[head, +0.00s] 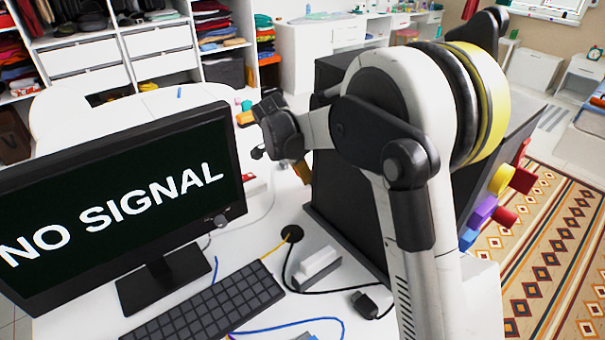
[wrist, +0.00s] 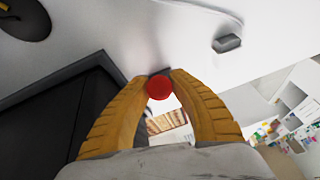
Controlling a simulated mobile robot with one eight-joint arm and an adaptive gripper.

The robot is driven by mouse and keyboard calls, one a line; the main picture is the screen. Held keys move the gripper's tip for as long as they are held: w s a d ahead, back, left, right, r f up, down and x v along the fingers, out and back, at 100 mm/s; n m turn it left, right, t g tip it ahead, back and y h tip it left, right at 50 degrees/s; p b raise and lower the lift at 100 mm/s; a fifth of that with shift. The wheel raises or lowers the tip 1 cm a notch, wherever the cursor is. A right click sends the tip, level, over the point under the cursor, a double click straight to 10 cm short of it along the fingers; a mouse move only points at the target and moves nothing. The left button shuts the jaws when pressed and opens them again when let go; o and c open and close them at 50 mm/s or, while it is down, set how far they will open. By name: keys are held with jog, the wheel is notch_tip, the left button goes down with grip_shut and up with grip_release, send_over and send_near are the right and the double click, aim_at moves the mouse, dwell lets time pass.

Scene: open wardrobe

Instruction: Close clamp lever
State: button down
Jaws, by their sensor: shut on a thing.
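My gripper (wrist: 159,78) has yellow-orange fingers, and their tips are closed around a round red knob (wrist: 158,87) in the wrist view. The knob appears to be the end of the clamp lever. A thin dark piece shows just behind the knob between the tips. The rest of the lever and the clamp body are hidden, so I cannot tell the lever's angle. In the head view my gripper is beyond the monitor's right edge, its tips not clearly visible.
The monitor (head: 120,190) and keyboard (head: 205,305) stand on the white desk at left. A large dark box-like case (head: 340,215) stands close behind my arm. A cable hole (head: 292,233) and cables lie between them. The patterned rug (head: 545,265) is at right.

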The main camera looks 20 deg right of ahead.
jog(key=shift+d+r+y+p, duration=0.2)
jog(key=shift+r+y+p, duration=0.15)
jog(key=shift+p, duration=0.25)
jog(key=shift+w+d+g+y, duration=0.1)
jog(key=shift+g+y, duration=0.2)
jog(key=shift+y, duration=0.05)
jog(key=c, duration=1.2)
grip_release()
jog(key=shift+f, duration=0.1)
jog(key=shift+o, duration=0.2)
jog(key=v, duration=1.2)
